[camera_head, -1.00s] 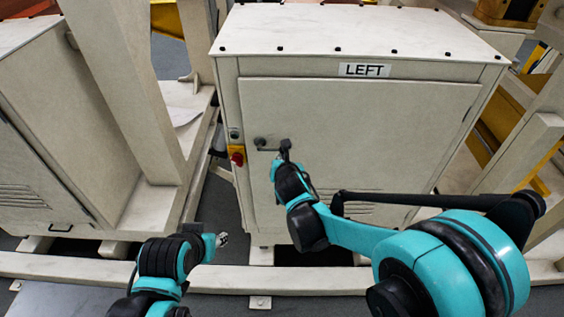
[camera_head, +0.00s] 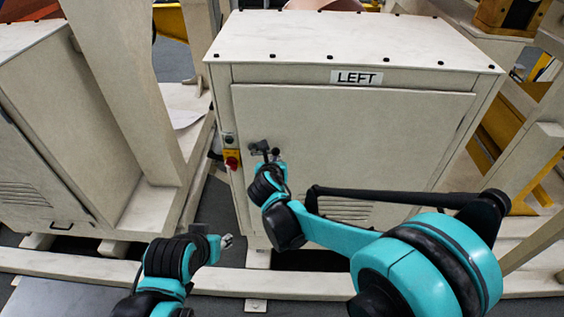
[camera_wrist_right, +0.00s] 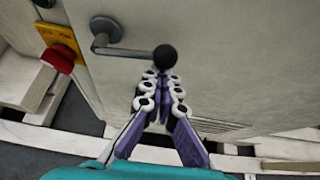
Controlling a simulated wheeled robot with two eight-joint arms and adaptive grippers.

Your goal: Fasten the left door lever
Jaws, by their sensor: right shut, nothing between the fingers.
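The cabinet labelled LEFT (camera_head: 340,120) has a closed-looking door with a dark lever (camera_head: 260,146) near its left edge. In the right wrist view the lever (camera_wrist_right: 128,51) runs from its round pivot rightward and slightly down to a black ball knob (camera_wrist_right: 165,57). My right gripper (camera_head: 273,161) is at the lever's free end. In the wrist view its fingers (camera_wrist_right: 161,76) are together and empty, with the tips just below the knob; contact cannot be told. My left gripper (camera_head: 227,241) hangs low in front of the cabinet, away from the lever; its opening is too small to judge.
A red knob on a yellow plate (camera_head: 232,160) sits just left of the lever. A beige post (camera_head: 125,90) and another cabinet (camera_head: 70,130) stand at the left. A pale floor beam (camera_head: 100,265) crosses in front. The door's upper right is clear.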

